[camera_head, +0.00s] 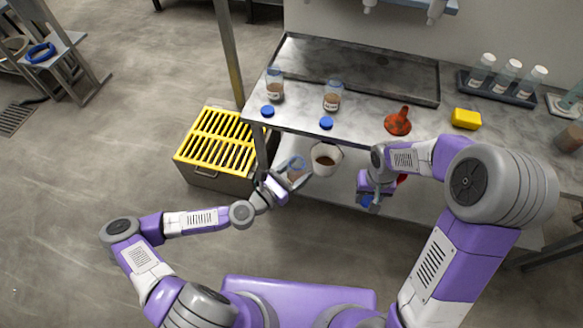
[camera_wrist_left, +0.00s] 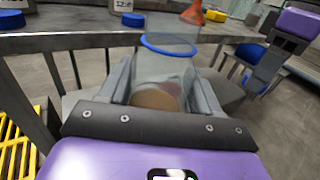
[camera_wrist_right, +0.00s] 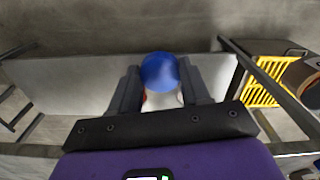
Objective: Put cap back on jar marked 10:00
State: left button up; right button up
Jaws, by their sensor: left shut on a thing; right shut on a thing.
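My left gripper (camera_head: 279,186) is shut on a clear jar (camera_head: 298,170) with brown contents, held tilted in front of the bench. In the left wrist view this jar (camera_wrist_left: 168,62) has a blue ring round it; I cannot read its label. My right gripper (camera_head: 369,192) is shut on a rounded blue thing that looks like a cap (camera_wrist_right: 159,72), low in front of the bench and apart from the jar. Two more labelled jars (camera_head: 275,85) (camera_head: 333,96) stand open on the bench, with blue caps (camera_head: 267,110) (camera_head: 326,123) lying in front of them.
A white cup (camera_head: 325,158) with brown contents is between my grippers at the bench front. An orange funnel (camera_head: 398,122), yellow sponge (camera_head: 466,119) and rack of bottles (camera_head: 505,86) are on the bench. A yellow-grated bin (camera_head: 220,138) stands left. A grey tray (camera_head: 365,68) lies at the back.

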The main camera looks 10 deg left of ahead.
jog(key=shift+w+a+r, duration=0.2)
jog(key=shift+w, duration=0.05)
jog(key=w+a+r+m, duration=0.2)
jog(key=a+r+m, duration=0.1)
jog(key=a+r, duration=0.5)
jog(key=w+a+r+m, duration=0.3)
jog(key=a+r, duration=0.4)
jog(key=a, duration=0.6)
jog(key=shift+r+m, duration=0.3)
jog(key=shift+r, duration=0.1)
jog(key=shift+w+d+f, duration=0.1)
jog(key=shift+f, duration=1.95)
jog(key=shift+f, duration=0.1)
jog(key=shift+f, duration=0.8)
